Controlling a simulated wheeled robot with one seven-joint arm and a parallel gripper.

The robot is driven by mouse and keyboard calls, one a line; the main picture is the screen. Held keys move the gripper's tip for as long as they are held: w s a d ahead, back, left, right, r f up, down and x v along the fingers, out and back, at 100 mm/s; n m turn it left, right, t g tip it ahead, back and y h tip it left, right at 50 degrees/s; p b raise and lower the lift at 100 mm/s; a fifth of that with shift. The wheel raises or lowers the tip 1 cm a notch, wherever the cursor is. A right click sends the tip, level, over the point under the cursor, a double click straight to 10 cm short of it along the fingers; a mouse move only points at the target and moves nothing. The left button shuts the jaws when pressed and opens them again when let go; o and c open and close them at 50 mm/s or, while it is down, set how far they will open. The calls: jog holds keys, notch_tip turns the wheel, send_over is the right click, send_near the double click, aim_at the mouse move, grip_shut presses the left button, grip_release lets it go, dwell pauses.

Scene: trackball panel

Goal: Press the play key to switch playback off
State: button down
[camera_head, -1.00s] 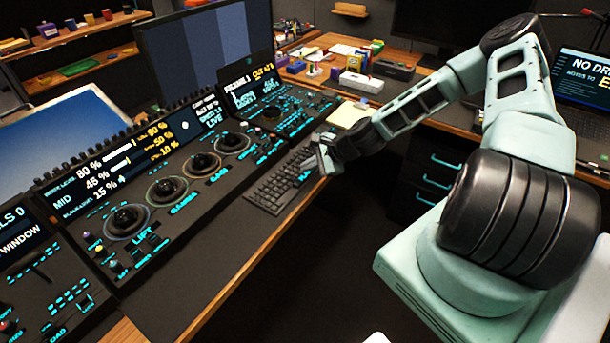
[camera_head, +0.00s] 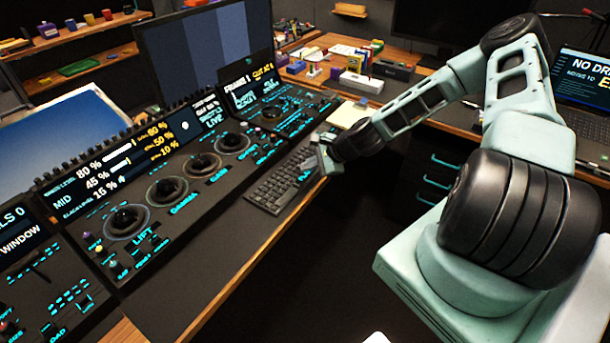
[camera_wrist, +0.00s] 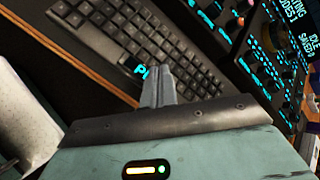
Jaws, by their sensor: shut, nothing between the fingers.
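The keyboard (camera_head: 275,188) lies on the desk to the right of the control panel. Cyan lettering (camera_head: 304,176) glows at its near right part. In the head view, my gripper (camera_head: 322,160) is at the keyboard's right end. Whether the tips touch a key cannot be told.
A yellow notepad (camera_head: 346,115) lies behind my gripper. The desk's wooden front edge (camera_head: 250,262) runs close by. Dark open space lies in front of it.

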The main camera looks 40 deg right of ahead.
aim_at(309, 179)
jog(key=shift+f, duration=0.2)
jog(key=shift+f, duration=0.25)
jog(key=shift+f+b, duration=0.55)
dwell(0.9)
jog(key=shift+r, duration=0.15)
jog(key=shift+r+p, duration=0.85)
jog(key=shift+r, duration=0.1)
notch_tip(309, 179, up, 5)
jog(key=p, duration=0.4)
dwell(0.8)
